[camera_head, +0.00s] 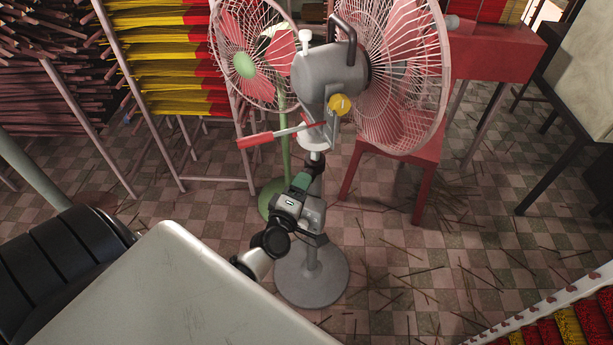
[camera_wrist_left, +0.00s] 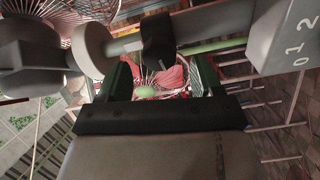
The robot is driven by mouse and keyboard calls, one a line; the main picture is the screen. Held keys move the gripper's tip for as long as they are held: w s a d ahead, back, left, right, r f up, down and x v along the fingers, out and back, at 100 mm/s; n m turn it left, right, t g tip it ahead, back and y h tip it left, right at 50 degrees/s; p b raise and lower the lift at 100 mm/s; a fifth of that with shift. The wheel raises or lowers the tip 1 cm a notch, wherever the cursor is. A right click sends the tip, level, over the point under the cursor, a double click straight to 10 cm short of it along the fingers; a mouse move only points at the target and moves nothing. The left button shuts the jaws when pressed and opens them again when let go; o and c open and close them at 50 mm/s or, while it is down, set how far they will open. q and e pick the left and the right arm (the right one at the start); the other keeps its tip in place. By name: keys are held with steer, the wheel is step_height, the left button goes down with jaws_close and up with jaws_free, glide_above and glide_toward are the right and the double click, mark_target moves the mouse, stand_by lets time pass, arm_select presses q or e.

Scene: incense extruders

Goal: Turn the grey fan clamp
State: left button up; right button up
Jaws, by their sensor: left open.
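The grey standing fan (camera_head: 333,72) rises on a thin pole above a round base. It has a red-ended lever and a yellow knob. In the left wrist view its pole crosses the top, with a pale collar (camera_wrist_left: 92,46) and a dark block, seemingly the clamp (camera_wrist_left: 157,38), on it. My left gripper (camera_head: 307,172) is beside the pole, below the fan head. In the wrist view its fingers (camera_wrist_left: 163,78) are apart, one either side of the clamp in the picture, with nothing held. Whether they touch it I cannot tell. My right gripper is not in view.
A grey box marked 0 1 2 (camera_wrist_left: 293,38) is on the pole, close to my wrist. A green-hubbed fan (camera_head: 245,65) stands behind. A red stool (camera_head: 398,160) is at the right. Incense racks (camera_head: 165,62) fill the back left. Thin sticks litter the tiled floor.

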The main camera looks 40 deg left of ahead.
arm_select(q)
steer(key=s+d, duration=0.1)
steer(key=s, duration=0.5)
steer(key=shift+d, duration=0.15)
steer(key=shift+s, duration=0.1)
steer(key=s+d+f+m+g+h+p, duration=0.1)
steer(key=s+d+f+m+g, duration=0.2)
steer(key=f, duration=0.5)
steer(key=s+d+f+m+g+h+p, duration=0.1)
steer(key=s+f+m+g+h+p, duration=0.1)
steer(key=s+f+m, duration=0.4)
steer(key=s+d+f+m+g+h+p, duration=0.1)
steer(key=s+d+f+m+g, duration=0.15)
steer(key=f, duration=0.65)
steer(key=s+f+m+g+p, duration=0.1)
steer(key=s+f+m+g, duration=0.3)
steer(key=s, duration=0.7)
steer(key=s+f+m+g+p, duration=0.1)
steer(key=s+f+m+g, duration=0.4)
steer(key=s, duration=0.6)
steer(key=shift+f+y+p, duration=0.3)
steer(key=shift+f+p, duration=0.1)
steer(key=shift+f, duration=0.2)
